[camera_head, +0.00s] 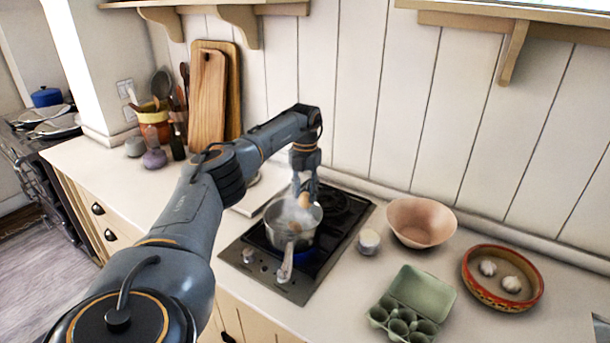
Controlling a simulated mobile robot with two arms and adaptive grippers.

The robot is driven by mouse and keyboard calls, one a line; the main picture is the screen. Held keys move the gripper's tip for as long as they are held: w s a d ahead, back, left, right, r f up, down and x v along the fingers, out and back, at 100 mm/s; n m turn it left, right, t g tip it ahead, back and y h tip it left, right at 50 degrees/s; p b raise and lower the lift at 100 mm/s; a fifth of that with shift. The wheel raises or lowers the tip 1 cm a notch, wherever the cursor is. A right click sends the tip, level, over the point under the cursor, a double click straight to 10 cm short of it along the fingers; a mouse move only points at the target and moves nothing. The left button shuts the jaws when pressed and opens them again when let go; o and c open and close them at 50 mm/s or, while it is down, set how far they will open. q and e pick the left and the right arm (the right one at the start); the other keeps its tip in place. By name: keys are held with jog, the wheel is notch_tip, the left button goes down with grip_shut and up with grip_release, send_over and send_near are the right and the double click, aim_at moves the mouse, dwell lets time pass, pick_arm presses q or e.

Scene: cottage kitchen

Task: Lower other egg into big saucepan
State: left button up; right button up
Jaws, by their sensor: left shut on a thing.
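The big saucepan (274,236) stands on the black hob, its handle pointing to the front. Pale steam hangs over its opening. My left gripper (304,191) reaches down over the saucepan from behind and is shut on a brown egg (304,201). The egg is at the saucepan's opening, toward its right side; I cannot tell whether it touches the water. A small brownish shape inside the pan looks like another egg, blurred by steam. My right gripper is not in view.
A green egg carton (422,293) lies open at the front right. Cutting boards (207,100) lean on the wall.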

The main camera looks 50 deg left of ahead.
aim_at(305, 205)
pick_arm(q)
jog(key=shift+f+b, duration=1.05)
jog(key=shift+f, duration=1.4)
jog(key=shift+f+b, duration=0.85)
jog(key=shift+f, duration=0.7)
jog(key=o, duration=0.8)
jog(key=shift+o, duration=0.2)
jog(key=shift+r, duration=0.15)
notch_tip(305, 205, up, 12)
jog(key=shift+f, duration=0.15)
